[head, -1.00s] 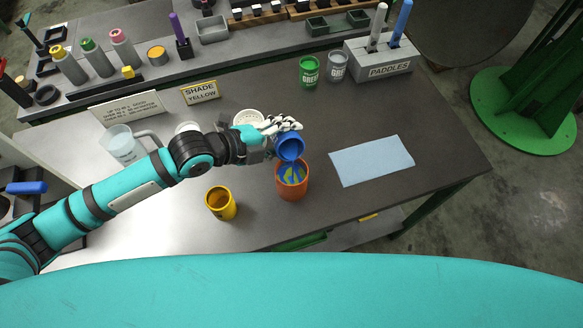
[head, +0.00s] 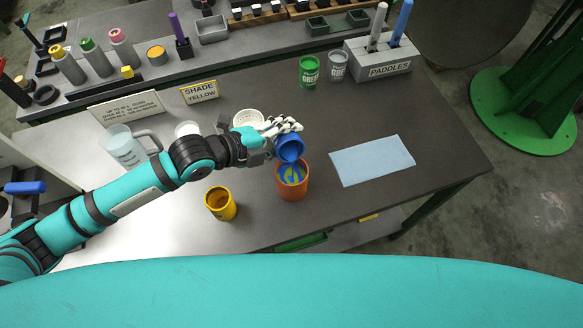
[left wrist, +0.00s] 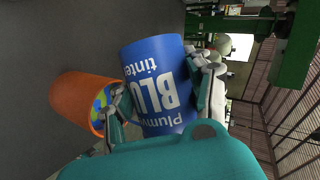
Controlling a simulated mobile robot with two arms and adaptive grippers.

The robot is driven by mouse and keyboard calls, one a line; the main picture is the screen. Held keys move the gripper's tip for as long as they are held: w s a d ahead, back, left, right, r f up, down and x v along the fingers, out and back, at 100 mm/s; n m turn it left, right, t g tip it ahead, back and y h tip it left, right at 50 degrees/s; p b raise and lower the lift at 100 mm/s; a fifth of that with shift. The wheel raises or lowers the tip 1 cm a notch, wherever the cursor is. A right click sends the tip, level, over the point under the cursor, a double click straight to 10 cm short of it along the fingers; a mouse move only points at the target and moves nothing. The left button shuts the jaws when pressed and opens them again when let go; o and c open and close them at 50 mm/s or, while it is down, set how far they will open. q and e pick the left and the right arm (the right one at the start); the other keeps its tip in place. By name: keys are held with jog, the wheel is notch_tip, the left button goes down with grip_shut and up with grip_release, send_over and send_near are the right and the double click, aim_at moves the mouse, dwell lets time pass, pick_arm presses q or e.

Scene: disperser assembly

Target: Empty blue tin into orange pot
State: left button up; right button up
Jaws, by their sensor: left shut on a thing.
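The blue tin (head: 290,149) is held tilted over the orange pot (head: 292,191) in the head view. My left gripper (head: 281,128) is shut on the tin. The tin's printed side (left wrist: 157,86) shows between the fingers in the left wrist view, with its lettering upside down. The orange pot (left wrist: 80,99) lies beside it in that view. Blue and yellow paint (head: 291,174) shows inside the pot. The tin's inside is hidden, so I cannot tell what is left in it. My right gripper is in neither view.
A yellow tin (head: 220,203) stands left of the pot. A light blue cloth (head: 372,160) lies to the right. A clear jug (head: 124,148), green tin (head: 309,71), grey tin (head: 337,66) and paddle holder (head: 384,58) stand farther back. The dark table between cloth and tins is clear.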

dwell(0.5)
pick_arm(q)
jog(key=shift+r+m+t+b, duration=0.3)
jog(key=shift+m+t+b, duration=0.3)
jog(key=shift+t+b, duration=0.1)
dwell(1.9)
jog(key=shift+s+d+f+m+t+b, duration=0.1)
jog(key=shift+s+f+m+t+b, duration=0.15)
jog(key=shift+f+m+t+b, duration=0.55)
dwell(2.5)
